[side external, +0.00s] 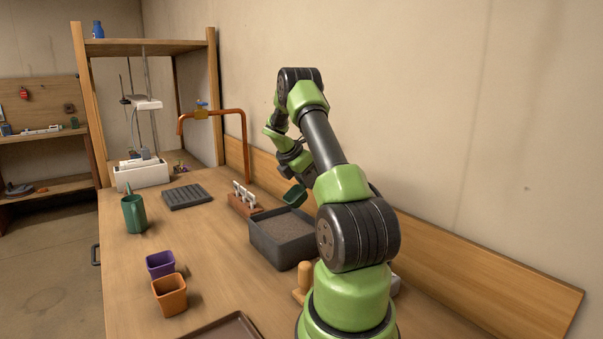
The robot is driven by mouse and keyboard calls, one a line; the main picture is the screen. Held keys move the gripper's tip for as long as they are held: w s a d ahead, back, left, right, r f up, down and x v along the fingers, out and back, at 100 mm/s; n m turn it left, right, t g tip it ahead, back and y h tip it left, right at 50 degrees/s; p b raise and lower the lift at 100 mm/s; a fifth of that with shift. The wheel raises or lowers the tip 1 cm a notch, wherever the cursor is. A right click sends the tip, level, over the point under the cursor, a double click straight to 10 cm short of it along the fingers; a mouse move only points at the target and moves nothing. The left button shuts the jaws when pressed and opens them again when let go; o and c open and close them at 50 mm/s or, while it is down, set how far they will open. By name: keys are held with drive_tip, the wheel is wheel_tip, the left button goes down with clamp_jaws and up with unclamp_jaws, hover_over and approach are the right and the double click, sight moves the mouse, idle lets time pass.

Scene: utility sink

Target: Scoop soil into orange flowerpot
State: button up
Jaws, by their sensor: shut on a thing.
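The orange flowerpot (170,295) stands upright on the wooden bench at the front left, its top open. A dark grey tub (279,253) of brown soil (284,226) sits near the bench's middle. My gripper (302,177) is above the tub and partly hidden by my arm. It is shut on a small dark green scoop (294,195), which hangs tilted above the soil near the tub's back edge. I cannot tell whether the scoop holds soil.
A purple pot (160,264) stands just behind the orange one. A brown tray (224,329) lies at the front. The bench between pots and tub is clear.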

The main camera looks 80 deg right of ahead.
sight(296, 191)
drive_tip(key=shift+f, duration=0.95)
drive_tip(key=shift+w+a+f+g+h, duration=0.45)
drive_tip(key=shift+w+a+g+h, duration=0.05)
drive_tip(key=shift+w+a, duration=0.05)
drive_tip(key=f, duration=0.1)
drive_tip(key=w+a+f, duration=0.1)
drive_tip(key=f, duration=0.2)
drive_tip(key=shift+w+a+f, duration=0.15)
drive_tip(key=shift+w+a, duration=0.05)
drive_tip(key=shift+a, duration=0.05)
drive_tip(key=shift+w+a+f, duration=0.1)
drive_tip(key=shift+f, duration=0.2)
drive_tip(key=shift+w+a+f, duration=0.3)
drive_tip(key=shift+w+a, duration=0.05)
drive_tip(key=shift+a+y, duration=0.1)
drive_tip(key=shift+y, duration=0.2)
drive_tip(key=shift+r, duration=3.6)
